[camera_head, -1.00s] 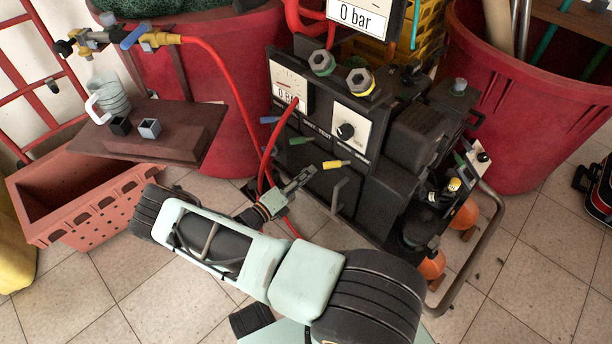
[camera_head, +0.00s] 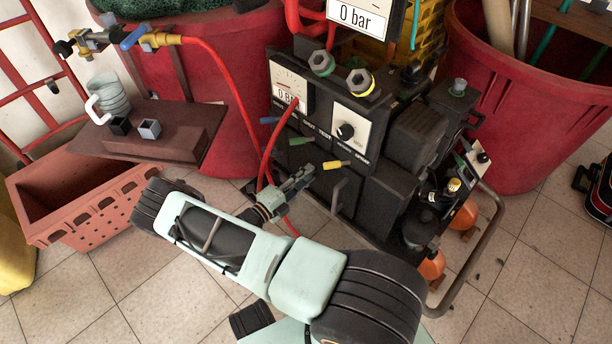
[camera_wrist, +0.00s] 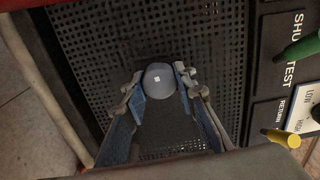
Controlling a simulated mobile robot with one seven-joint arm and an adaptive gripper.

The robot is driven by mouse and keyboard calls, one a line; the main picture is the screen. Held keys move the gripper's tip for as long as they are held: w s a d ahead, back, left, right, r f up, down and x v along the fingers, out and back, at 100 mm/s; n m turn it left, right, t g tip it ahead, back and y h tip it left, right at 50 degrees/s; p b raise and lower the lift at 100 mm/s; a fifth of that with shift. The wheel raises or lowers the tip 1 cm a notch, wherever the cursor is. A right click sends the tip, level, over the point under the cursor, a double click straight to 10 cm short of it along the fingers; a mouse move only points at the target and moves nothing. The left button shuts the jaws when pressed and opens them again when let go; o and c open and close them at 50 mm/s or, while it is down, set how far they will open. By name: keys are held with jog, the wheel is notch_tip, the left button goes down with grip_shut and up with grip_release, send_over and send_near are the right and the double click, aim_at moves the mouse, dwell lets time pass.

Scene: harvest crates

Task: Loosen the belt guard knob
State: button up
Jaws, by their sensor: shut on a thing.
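The belt guard knob (camera_wrist: 159,80) is a round grey-blue cap with a small white mark, in the upper middle of the wrist view. It sits in front of the perforated black belt guard (camera_wrist: 100,50). My gripper (camera_wrist: 160,86) is shut on the knob, with one fingertip against each side. In the head view my gripper (camera_head: 303,176) reaches the lower left face of the black machine (camera_head: 385,190); the knob is hidden there behind the fingers.
A green lever (camera_head: 299,141) and a yellow lever (camera_head: 336,164) stick out close to my gripper. A red hose (camera_head: 266,160) hangs beside it. A brown bench (camera_head: 165,135) with a mug (camera_head: 108,100) stands at left, above an orange crate (camera_head: 95,205).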

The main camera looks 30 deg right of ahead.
jog(key=shift+d+r, duration=0.1)
jog(key=shift+d, duration=0.05)
jog(key=o, duration=1.2)
jog(key=shift+c, duration=0.2)
jog(key=v, duration=1.2)
